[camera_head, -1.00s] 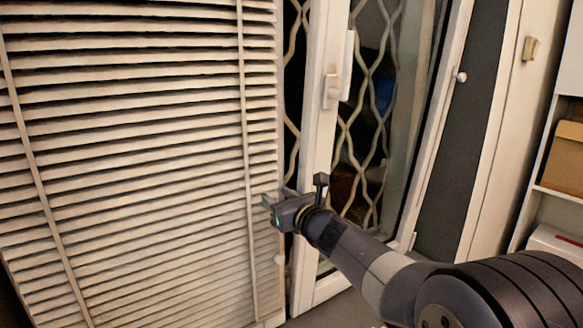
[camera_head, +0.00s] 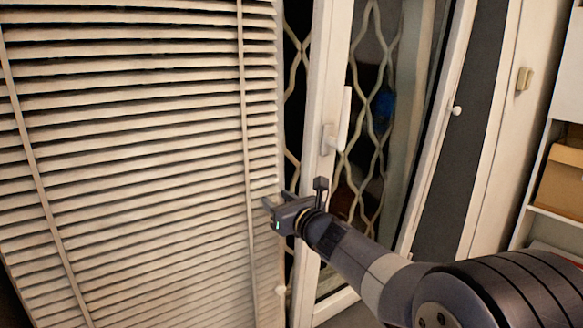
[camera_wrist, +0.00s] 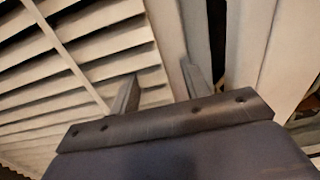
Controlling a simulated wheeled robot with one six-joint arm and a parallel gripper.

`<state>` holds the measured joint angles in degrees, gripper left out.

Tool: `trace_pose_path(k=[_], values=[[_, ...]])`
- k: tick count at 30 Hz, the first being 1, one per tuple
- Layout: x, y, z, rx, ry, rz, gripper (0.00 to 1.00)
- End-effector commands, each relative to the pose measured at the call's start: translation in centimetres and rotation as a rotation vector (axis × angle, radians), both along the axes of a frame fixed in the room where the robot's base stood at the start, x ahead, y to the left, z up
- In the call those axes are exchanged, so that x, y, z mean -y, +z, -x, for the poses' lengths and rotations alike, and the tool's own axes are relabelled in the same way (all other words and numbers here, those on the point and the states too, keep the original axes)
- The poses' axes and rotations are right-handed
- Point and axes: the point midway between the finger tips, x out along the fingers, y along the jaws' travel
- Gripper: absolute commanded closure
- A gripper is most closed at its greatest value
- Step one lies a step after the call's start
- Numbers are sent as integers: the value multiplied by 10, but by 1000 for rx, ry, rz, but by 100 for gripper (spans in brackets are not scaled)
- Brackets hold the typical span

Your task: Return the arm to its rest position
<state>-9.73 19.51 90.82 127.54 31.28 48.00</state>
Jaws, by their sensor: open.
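My gripper (camera_head: 275,203) is stretched out in front of the window blinds, near their right edge, in the head view. My arm reaches to it from the lower right. In the wrist view my gripper (camera_wrist: 160,85) has its two fingers apart with nothing between them. The blind slats and a pale upright frame lie beyond the fingertips. I cannot tell whether the fingers touch the blinds.
White slatted blinds (camera_head: 140,150) fill the left. A white-framed glass door (camera_head: 328,100) with a handle (camera_head: 328,139) and a wavy lattice (camera_head: 370,100) stands right of them. A shelf with a cardboard box (camera_head: 563,180) is at the far right.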

Motion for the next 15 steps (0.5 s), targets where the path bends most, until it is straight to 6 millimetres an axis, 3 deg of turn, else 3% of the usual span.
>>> trace_pose_path(k=[2, 9, 15], values=[[0, 12, 0, 0, 0, 0, 56], [24, 5, 34, 2, -2, -1, 56], [34, 6, 49, 2, -1, -1, 56]])
